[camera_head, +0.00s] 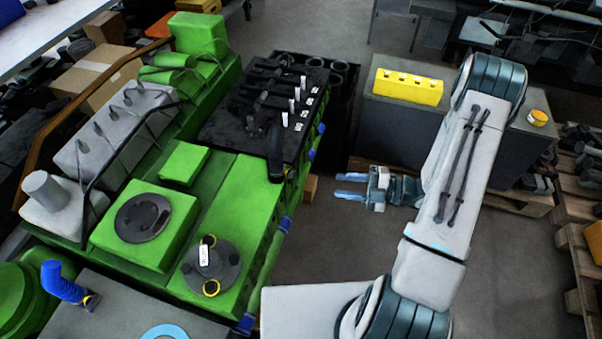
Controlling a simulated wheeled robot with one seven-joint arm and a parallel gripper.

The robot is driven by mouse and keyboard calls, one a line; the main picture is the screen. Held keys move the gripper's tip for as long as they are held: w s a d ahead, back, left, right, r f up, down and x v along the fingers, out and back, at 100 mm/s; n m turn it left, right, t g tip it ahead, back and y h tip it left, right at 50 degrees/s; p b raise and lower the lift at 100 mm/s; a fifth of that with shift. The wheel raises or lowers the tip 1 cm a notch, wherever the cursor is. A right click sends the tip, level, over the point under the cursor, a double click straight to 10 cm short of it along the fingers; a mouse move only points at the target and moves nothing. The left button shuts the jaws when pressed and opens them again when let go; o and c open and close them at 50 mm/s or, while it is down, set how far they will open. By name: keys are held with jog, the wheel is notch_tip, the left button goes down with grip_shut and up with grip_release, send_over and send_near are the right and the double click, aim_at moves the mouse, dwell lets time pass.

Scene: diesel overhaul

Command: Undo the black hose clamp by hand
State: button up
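The green diesel engine (225,195) fills the left half of the head view. A black hose-like piece (275,153) stands at the right edge of its black top plate (240,112). I cannot make out a black clamp on it for sure. A blue hose (60,283) at the lower left has a dark band with a little yellow at its end (91,300). My gripper (344,186) hangs right of the engine with its fingers pointing left. Its two blue fingers are apart with nothing between them, and it touches nothing.
Wooden pallets (572,215) stand at the right. Open floor (335,240) lies between the engine and my arm. A round flange (210,266) with yellow rings and a white tag sits on the engine.

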aim_at(295, 175)
jog(key=w+a+m+t+p, duration=0.1)
jog(key=a, duration=0.3)
jog(key=w+a+f+m+p, duration=0.1)
jog(key=w+a, duration=0.1)
jog(key=a, duration=0.1)
jog(key=w+a+f+m+t+p, duration=0.1)
jog(key=w+a+m, duration=0.1)
jog(key=a, duration=0.2)
jog(key=shift+w+a+f+t, duration=0.2)
jog(key=shift+a+f+t, duration=0.05)
jog(key=shift+a+t, duration=0.1)
grip_shut()
